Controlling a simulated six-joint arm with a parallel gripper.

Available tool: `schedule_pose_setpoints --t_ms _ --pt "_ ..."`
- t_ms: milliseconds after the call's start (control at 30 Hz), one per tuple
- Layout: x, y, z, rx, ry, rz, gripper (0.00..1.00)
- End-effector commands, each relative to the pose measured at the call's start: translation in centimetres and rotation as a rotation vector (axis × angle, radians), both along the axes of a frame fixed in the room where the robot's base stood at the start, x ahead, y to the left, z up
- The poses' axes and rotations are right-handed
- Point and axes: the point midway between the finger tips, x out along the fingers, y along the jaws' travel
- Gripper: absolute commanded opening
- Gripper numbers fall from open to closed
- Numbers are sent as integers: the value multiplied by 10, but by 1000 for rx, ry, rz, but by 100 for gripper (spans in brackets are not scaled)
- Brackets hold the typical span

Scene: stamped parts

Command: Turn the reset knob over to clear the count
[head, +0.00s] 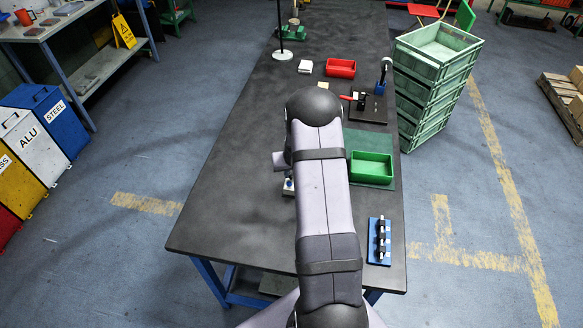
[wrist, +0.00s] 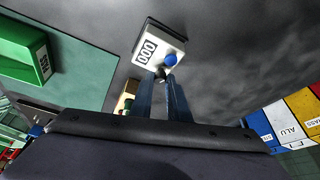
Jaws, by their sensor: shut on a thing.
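The counter (wrist: 158,40) is a small pale box with a display that reads 000 and a blue button (wrist: 170,60) on it. In the head view the counter (head: 289,187) shows only partly, beside my arm. In the wrist view my gripper (wrist: 163,77) has its fingertips at the counter's near edge. They are shut on a small dark piece there, which I take to be the reset knob (wrist: 159,71); the fingers hide most of it. The knob's angle cannot be made out. My arm covers the gripper in the head view.
A green bin (head: 371,167) stands on a green mat right of my arm. A blue rack (head: 379,241) with dark parts lies nearer the front. A red bin (head: 341,68) and a black fixture (head: 368,106) are farther back. The table's left side (head: 225,190) is clear.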

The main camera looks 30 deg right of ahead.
Motion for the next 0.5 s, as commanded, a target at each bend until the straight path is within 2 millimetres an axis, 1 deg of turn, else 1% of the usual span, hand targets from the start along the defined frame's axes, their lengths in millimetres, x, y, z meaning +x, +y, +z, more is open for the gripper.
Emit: schedule_pose_setpoints --t_ms 233,267,300,333,500 --pt "0 0 -1 0 -1 0 0" --pt "0 0 -1 0 -1 0 18" --pt "0 0 -1 0 -1 0 27" --pt "0 0 -1 -1 -1 1 34" --pt "0 0 0 -1 -1 1 34"
